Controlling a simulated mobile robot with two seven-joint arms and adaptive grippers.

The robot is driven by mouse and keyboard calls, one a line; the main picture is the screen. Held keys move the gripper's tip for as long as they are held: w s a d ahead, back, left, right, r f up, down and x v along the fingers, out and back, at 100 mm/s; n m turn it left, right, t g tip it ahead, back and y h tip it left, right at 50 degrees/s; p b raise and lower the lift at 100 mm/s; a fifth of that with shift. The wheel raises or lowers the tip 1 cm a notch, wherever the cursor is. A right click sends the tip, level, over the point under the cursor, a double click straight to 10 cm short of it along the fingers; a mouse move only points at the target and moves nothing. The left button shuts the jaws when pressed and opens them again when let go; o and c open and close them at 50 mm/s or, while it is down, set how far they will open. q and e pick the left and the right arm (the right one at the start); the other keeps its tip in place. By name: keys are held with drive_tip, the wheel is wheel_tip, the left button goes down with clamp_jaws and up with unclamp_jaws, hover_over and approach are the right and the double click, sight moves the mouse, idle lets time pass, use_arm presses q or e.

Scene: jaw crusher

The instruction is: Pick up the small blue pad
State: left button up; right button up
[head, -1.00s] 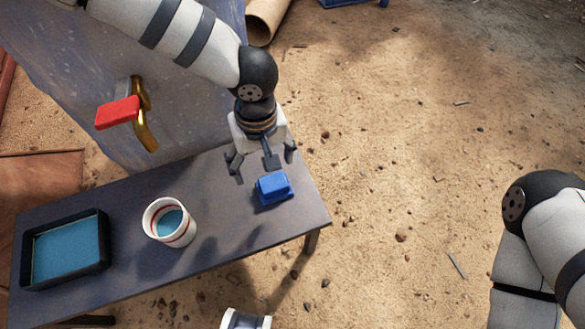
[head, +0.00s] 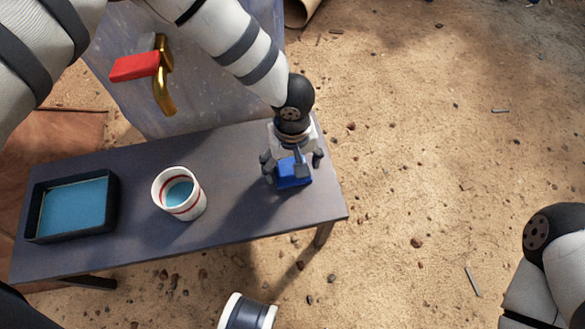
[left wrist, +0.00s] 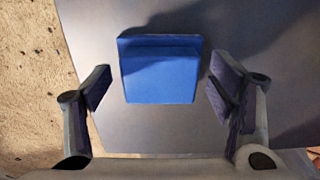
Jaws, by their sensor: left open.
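The small blue pad (head: 294,178) lies on the right end of the dark table in the head view. It also shows in the left wrist view (left wrist: 158,75), with a raised block on a flat base. My left gripper (head: 291,168) is directly over the pad and partly covers it in the head view. In the left wrist view the left gripper (left wrist: 160,92) is open, with one finger on each side of the pad and a gap on both sides. My right arm shows at the lower right of the head view; its gripper is out of view.
On the table (head: 235,222) stand a white cup with red bands (head: 182,207) holding blue liquid, and a black tray (head: 113,210) with a blue surface. A grey panel with a red-and-brass handle (head: 135,66) rises behind. Sandy ground lies to the right.

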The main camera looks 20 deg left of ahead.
use_arm(q)
drive_tip(key=c, duration=1.2)
drive_tip(key=shift+c, duration=0.2)
wheel_tip(320, 180, up, 3)
drive_tip(key=shift+f+p, duration=0.1)
drive_tip(key=shift+p, duration=0.3)
drive_tip(key=s+r+p, duration=0.1)
drive_tip(key=s+r, duration=0.2)
drive_tip(key=s, duration=0.1)
drive_tip(key=s+a+r+p, duration=0.1)
drive_tip(key=s+r+p, duration=0.1)
drive_tip(key=s+r, duration=0.2)
drive_tip(key=s+a+r+p, duration=0.1)
drive_tip(key=s+r, duration=0.2)
drive_tip(key=s, duration=0.3)
drive_tip(key=shift+a+r+p, duration=0.1)
drive_tip(key=shift+r+p, duration=0.05)
drive_tip(key=shift+p, duration=0.15)
drive_tip(key=o, duration=0.5)
drive_tip(key=shift+w, duration=0.1)
drive_tip(key=c, duration=0.4)
use_arm(e)
drive_tip(key=shift+t, duration=0.3)
drive_tip(key=r, duration=0.1)
drive_tip(key=w+r, duration=0.1)
drive_tip(key=r, duration=0.2)
drive_tip(key=shift+w+r, duration=0.25)
